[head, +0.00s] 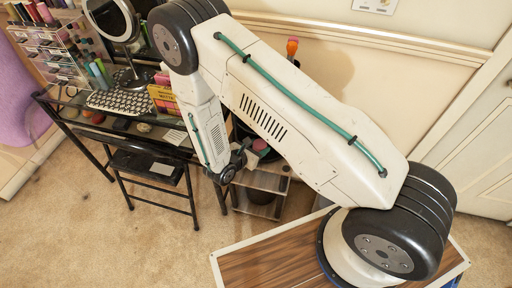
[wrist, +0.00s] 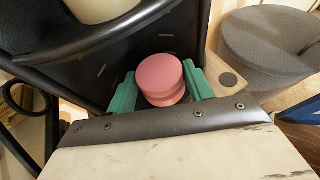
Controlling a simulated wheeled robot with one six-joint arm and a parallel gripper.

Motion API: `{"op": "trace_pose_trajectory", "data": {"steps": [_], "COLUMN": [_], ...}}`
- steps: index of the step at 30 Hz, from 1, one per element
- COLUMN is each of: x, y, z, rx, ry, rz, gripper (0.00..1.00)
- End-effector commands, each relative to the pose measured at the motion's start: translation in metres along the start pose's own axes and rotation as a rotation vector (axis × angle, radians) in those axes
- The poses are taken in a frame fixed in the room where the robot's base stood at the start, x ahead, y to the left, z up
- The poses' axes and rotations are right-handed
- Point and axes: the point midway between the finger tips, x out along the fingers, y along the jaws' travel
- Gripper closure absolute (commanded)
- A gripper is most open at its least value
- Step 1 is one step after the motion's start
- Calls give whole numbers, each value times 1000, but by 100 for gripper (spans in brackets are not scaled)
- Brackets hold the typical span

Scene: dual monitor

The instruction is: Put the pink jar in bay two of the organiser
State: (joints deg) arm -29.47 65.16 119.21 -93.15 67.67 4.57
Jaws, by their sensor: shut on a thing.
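The pink jar (wrist: 160,76) is round and stacked-looking, with a flat top. My gripper (wrist: 162,90) is shut on it, with a green finger on either side. In the head view a small pink patch (head: 261,146), probably the jar, shows beside the dark end of my arm, in front of the desk's right side. I cannot tell for sure which thing is the organiser, and no bay number is readable. A clear tiered rack (head: 60,55) with small coloured items stands at the desk's back left.
A black stool (head: 150,167) stands in front. A low wooden shelf (head: 268,182) is under my arm's end. A grey cylinder (wrist: 272,42) is at the wrist view's right.

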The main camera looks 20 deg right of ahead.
Motion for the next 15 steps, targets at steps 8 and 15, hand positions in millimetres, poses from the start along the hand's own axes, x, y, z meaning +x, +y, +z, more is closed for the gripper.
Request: {"op": "trace_pose_trajectory", "data": {"steps": [8,15], "x": [15,32], "y": [16,21], "z": [4,-22], "rx": [1,-3], "ry": [0,0], "rz": [1,2], "gripper": [72,71]}}
